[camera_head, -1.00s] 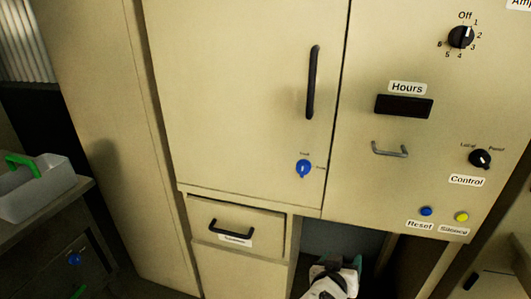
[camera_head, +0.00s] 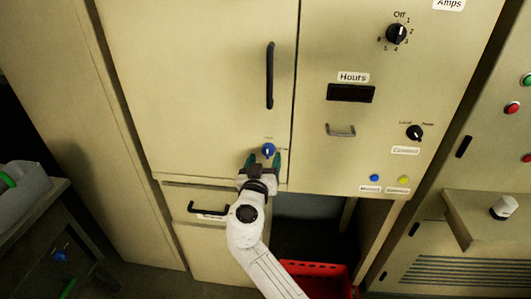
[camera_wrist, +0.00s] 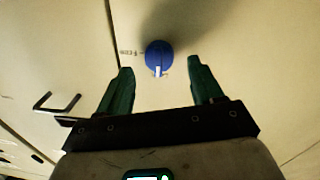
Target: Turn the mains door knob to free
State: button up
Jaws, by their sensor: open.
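The blue door knob (camera_head: 268,150) is on the lower right of the tall beige cabinet door (camera_head: 200,90). In the wrist view the knob (camera_wrist: 159,57) is round and blue, with a white pointer mark toward the bottom of the picture. In the wrist view the gripper (camera_wrist: 157,75) is open and empty. The knob appears between and just beyond the two fingertips, with visible gaps on both sides.
A black vertical handle (camera_head: 270,75) stands above the knob on the same door. A drawer with a black handle (camera_head: 208,209) is below left. The control panel with a selector knob (camera_head: 414,133) is to the right. A red crate (camera_head: 316,268) sits low under the panel.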

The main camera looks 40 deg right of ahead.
aim_at(269, 147)
jog(key=shift+x, duration=1.4)
grip_shut()
